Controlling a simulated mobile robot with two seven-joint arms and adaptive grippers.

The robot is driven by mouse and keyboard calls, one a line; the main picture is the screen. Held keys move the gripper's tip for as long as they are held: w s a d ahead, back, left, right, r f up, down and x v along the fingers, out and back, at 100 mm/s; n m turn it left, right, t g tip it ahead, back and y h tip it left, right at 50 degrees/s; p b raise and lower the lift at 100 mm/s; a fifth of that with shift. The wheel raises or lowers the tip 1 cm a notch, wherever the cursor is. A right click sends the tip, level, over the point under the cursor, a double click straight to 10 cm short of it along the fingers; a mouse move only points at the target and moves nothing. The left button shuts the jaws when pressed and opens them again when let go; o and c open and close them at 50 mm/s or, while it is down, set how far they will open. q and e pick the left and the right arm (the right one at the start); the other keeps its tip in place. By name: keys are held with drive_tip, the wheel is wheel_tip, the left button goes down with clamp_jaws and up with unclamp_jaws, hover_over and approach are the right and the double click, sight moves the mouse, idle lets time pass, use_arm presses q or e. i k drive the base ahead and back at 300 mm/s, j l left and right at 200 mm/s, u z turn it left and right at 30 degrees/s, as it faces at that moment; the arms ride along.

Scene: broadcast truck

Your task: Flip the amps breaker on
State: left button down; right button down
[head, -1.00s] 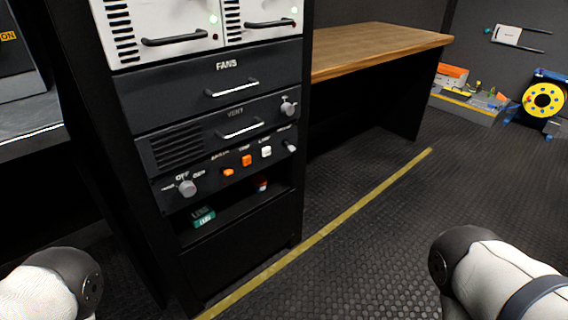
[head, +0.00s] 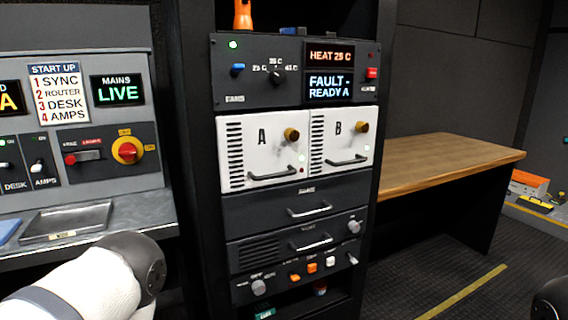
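The amps breaker (head: 38,168) is a small toggle labelled AMPS on the grey panel at the left of the head view. A small light shows just above it, and I cannot tell its lever position for certain. A DESK breaker (head: 9,165) sits left of it. A start-up list (head: 57,94) reads SYNC, ROUTER, DESK, AMPS. A MAINS LIVE display (head: 118,89) glows green. My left arm is in the lower left, below the panel, with its gripper out of sight. Only a bit of my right arm shows at the lower right edge, and its gripper is out of sight.
A red and yellow rotary switch (head: 127,150) is right of the breakers. A metal tray (head: 81,221) lies on the desk ledge below. The black equipment rack (head: 296,210) stands in the middle. A wooden bench (head: 440,160) is at the right, with open floor before it.

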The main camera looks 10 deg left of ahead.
sight(38, 167)
drive_tip(key=u, duration=1.75)
